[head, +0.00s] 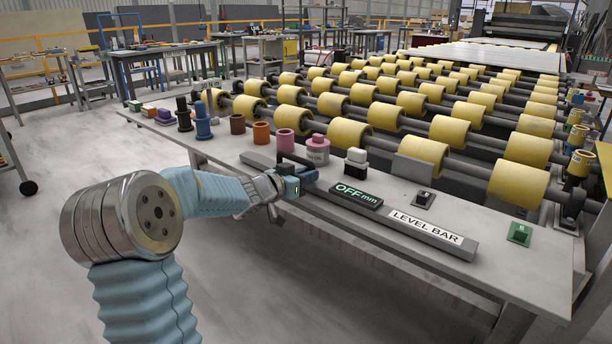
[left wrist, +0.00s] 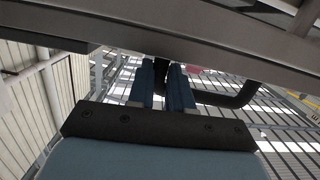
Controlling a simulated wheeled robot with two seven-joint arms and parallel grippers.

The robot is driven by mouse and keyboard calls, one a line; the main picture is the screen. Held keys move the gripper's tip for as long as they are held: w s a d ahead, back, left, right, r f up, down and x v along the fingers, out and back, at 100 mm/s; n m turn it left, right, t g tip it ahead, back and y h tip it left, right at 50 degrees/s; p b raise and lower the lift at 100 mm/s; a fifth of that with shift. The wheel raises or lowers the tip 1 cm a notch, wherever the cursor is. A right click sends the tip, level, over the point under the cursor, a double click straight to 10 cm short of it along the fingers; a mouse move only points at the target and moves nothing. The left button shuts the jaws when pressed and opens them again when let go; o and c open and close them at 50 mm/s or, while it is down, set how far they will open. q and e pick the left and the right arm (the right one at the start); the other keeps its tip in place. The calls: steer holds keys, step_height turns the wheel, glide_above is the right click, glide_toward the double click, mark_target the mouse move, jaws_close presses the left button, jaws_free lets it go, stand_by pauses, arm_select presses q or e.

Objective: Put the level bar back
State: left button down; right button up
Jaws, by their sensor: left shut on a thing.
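The level bar (head: 437,235) is a long grey bar with a white "LEVEL BAR" label and a dark "OFF mm" display (head: 356,194). It lies along the front part of the grey stone slab (head: 510,262); whether it touches the slab all along cannot be told. My left gripper (head: 293,180) is at the bar's left part, shut on its black handle (head: 288,160). In the left wrist view the two blue fingers (left wrist: 167,88) close on the dark handle (left wrist: 232,98), with the bar's grey side (left wrist: 190,50) across the top. My right gripper is not in view.
Behind the bar stand a pink-capped bottle (head: 318,150), a pink cylinder (head: 285,142), an orange cylinder (head: 261,133) and blue pieces (head: 203,120). Yellow rollers (head: 427,150) run behind.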

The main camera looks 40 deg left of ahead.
arm_select(q)
steer(key=shift+f, duration=0.15)
steer(key=c, duration=1)
jaws_free()
steer(key=shift+o, duration=0.2)
steer(key=s+a+r, duration=0.1)
steer(key=s+r, duration=0.1)
steer(key=s, duration=1.1)
steer(key=shift+s+a, duration=0.15)
steer(key=shift+s, duration=0.15)
